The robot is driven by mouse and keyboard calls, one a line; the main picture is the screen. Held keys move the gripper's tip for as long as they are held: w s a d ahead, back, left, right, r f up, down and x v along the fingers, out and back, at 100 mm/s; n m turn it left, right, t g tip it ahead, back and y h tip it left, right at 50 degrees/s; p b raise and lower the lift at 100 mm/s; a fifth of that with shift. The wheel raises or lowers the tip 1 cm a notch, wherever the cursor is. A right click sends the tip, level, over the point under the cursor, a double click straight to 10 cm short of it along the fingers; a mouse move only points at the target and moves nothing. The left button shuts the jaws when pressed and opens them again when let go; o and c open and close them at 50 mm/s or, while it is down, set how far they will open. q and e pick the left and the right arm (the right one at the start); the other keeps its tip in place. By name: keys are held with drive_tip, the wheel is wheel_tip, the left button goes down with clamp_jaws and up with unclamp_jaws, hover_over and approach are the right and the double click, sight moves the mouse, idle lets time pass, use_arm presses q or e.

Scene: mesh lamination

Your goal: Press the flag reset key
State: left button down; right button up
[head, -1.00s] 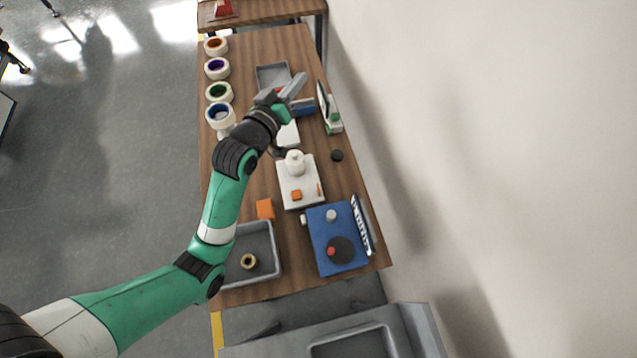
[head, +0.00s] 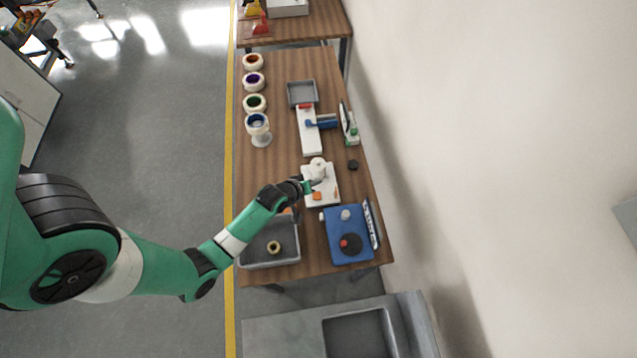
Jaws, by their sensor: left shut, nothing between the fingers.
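My left gripper (head: 308,186) is shut and empty, small in the view, at the left edge of a white device (head: 328,200). This device carries a white round part (head: 317,168) and an orange block or key (head: 317,195). I cannot tell whether the fingertips touch it. A blue device (head: 337,223) with a dark disc (head: 350,244), a red knob (head: 344,243) and a white knob (head: 346,214) stands just nearer. A long white device (head: 311,138) with a red end and a blue part stands farther back. Which part is the flag reset key cannot be made out. My right gripper is out of view.
A grey tray (head: 296,252) with a brass-coloured ring (head: 273,247) is front left. A grey bin (head: 302,94) is at the back, a black puck (head: 353,165) at the right. The wall runs along the right side.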

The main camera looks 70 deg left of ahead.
sight(315, 198)
use_arm(q)
drive_tip(key=shift+f, duration=0.1)
wheel_tip(315, 198, down, 8)
drive_tip(key=b, duration=0.8)
drive_tip(key=shift+f, duration=0.3)
drive_tip(key=shift+f, duration=0.1)
idle(1.2)
drive_tip(key=shift+f+b, duration=0.3)
drive_tip(key=shift+b, duration=0.1)
drive_tip(key=shift+f+b, duration=0.45)
drive_tip(key=shift+f, duration=0.1)
idle(0.5)
idle(0.3)
drive_tip(key=shift+r+p, duration=1)
